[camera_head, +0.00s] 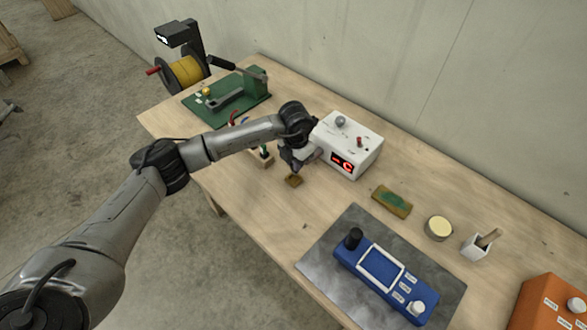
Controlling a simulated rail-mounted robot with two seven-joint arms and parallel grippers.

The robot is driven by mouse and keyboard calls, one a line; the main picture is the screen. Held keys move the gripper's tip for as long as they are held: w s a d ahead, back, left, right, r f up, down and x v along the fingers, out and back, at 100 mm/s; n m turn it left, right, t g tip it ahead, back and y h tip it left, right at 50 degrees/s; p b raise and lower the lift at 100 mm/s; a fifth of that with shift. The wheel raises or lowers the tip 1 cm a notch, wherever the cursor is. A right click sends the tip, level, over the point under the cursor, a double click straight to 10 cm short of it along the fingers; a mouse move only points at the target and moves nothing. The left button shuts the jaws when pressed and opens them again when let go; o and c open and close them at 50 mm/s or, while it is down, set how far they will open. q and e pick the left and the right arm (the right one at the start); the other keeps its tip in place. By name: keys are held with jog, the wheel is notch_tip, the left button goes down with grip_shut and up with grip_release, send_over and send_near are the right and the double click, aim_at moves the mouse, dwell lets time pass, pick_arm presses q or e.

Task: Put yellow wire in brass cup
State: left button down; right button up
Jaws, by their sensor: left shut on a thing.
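My left gripper (291,166) is left of the white box, just above a small brass-brown object (293,181) on the table. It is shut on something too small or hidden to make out. I cannot tell whether it touches the brass-brown object, or whether that object is the brass cup. Yellow wire is wound on a spool (186,72) at the table's far left corner; no loose yellow wire end can be made out. A small wooden block (262,160) stands left of the gripper, partly behind my arm. My right gripper is not in view.
A white box (348,144) with a red display stands right of the gripper. A green fixture (228,95) is at the back left. A green-topped pad (392,201), a round tin (438,228) and a white holder (477,246) stand right. A blue device (385,280) lies on a grey mat.

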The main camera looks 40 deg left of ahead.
pick_arm(q)
jog(key=shift+a+f, duration=0.25)
jog(key=shift+a, duration=0.1)
jog(key=shift+f, duration=2)
jog(key=c, duration=1.1)
grip_release()
jog(key=shift+f, duration=0.1)
jog(key=shift+o, duration=0.2)
